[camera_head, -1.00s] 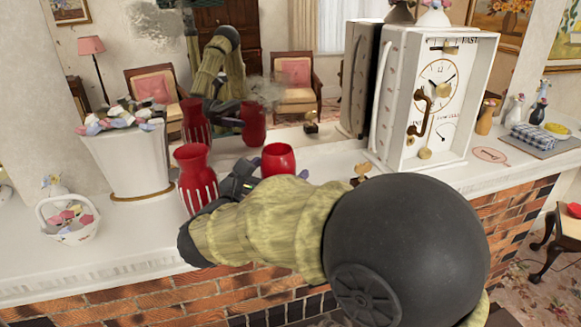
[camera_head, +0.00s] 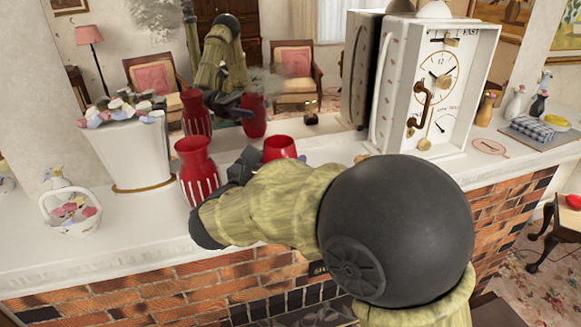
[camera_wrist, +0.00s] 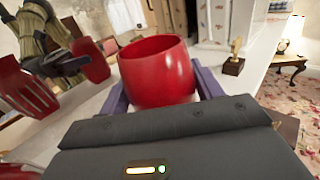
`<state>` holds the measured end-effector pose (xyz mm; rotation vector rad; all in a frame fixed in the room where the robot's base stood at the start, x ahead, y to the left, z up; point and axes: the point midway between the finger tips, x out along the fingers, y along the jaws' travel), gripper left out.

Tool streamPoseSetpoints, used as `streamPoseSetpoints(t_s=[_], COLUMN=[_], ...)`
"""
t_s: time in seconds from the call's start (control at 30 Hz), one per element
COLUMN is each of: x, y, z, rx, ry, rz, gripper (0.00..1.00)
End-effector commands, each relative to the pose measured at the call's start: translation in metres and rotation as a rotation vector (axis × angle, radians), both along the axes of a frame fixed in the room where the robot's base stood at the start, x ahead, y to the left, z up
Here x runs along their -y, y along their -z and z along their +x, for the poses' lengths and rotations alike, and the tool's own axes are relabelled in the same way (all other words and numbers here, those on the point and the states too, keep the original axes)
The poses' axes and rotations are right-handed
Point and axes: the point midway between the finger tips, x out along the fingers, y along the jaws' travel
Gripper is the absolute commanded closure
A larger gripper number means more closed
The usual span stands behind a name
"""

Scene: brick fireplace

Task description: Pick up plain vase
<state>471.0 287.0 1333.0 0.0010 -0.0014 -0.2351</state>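The plain vase (camera_head: 281,148) is a small rounded glossy red vase standing on the white mantel, its lower part hidden by my gripper (camera_head: 250,163) in the head view. In the wrist view the plain vase (camera_wrist: 158,72) stands between the two purple fingers of my gripper (camera_wrist: 161,82), one on each side. The fingers are spread around it; I cannot tell whether they touch it. A taller red vase with white stripes (camera_head: 198,169) stands to the left, close to my gripper.
The white mantel (camera_head: 115,232) also holds a white planter of flowers (camera_head: 126,152), a white basket (camera_head: 71,211) and a large white clock (camera_head: 437,88). A small gold ornament (camera_wrist: 235,55) stands right of the plain vase. A mirror behind reflects the vases and my arm.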

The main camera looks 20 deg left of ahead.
Motion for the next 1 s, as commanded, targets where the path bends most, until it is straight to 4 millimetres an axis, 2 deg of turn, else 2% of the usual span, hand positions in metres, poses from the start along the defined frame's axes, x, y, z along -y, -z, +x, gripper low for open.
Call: streamPoseSetpoints(t_s=[0.37, 0.47, 0.8, 1.0], x=[0.000, 0.001, 0.001, 0.000], y=[-0.008, -0.020, -0.083, -0.100], z=[0.000, 0.000, 0.000, 0.000], rx=[0.003, 0.005, 0.005, 0.001], ry=[0.001, 0.002, 0.003, 0.000], rz=[0.003, 0.006, 0.007, 0.002], gripper=[0.69, 0.69, 0.69, 0.69])
